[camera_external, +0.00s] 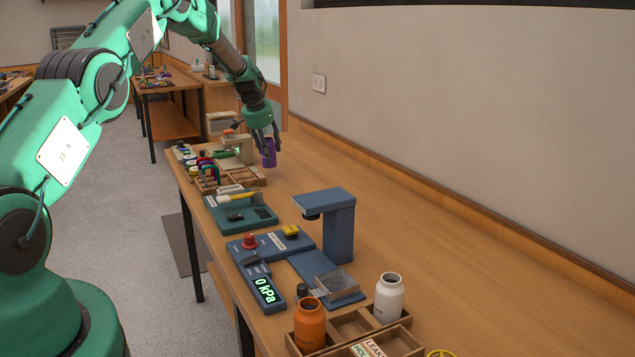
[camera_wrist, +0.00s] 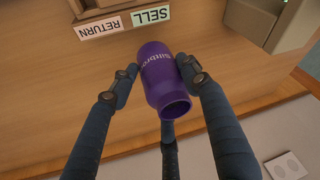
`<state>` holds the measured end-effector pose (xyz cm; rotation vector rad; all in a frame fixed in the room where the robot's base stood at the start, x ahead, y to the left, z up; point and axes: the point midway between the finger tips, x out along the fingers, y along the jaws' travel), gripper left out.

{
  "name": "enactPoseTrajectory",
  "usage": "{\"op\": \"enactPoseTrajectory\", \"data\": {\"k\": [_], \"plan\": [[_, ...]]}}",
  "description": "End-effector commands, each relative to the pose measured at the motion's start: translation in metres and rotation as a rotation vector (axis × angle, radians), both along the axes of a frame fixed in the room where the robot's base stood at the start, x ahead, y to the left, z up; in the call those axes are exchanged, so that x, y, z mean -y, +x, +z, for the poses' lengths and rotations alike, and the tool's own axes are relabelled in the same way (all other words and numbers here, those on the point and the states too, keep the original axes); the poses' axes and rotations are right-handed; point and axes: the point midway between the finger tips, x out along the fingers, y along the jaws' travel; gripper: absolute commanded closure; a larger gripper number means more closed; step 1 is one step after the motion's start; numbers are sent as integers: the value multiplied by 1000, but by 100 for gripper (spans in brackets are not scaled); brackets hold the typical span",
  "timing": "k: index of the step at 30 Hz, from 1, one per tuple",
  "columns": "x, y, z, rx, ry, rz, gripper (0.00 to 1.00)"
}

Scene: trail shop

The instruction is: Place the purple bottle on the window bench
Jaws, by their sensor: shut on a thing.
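The purple bottle (camera_external: 269,157) is at the far end of the long wooden bench (camera_external: 420,225). My gripper (camera_external: 264,139) comes down on it from above. In the wrist view, my gripper's fingers (camera_wrist: 157,85) are shut on the sides of the purple bottle (camera_wrist: 158,70), whose open mouth faces the bottom of the picture. A third finger shows behind it. I cannot tell whether the bottle's base touches the wood. No surface is marked as the window bench; a glazed window or door (camera_external: 267,40) stands beyond the bench's far end.
"SELL" and "RETURN" labels (camera_wrist: 125,20) lie near the bottle. A beige device (camera_external: 238,148) and wooden trays stand left of it. A blue stand (camera_external: 338,225), orange bottle (camera_external: 309,323) and white bottle (camera_external: 389,298) are nearer. The bench's right side is clear beside the wall.

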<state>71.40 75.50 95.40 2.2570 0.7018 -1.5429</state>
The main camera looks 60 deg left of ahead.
Motion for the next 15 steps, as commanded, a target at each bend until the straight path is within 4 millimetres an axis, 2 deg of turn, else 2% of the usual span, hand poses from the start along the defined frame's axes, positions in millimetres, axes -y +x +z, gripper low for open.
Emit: {"op": "enactPoseTrajectory", "data": {"k": [15], "plan": [[-5,5,-1,0,0,0,86]]}}
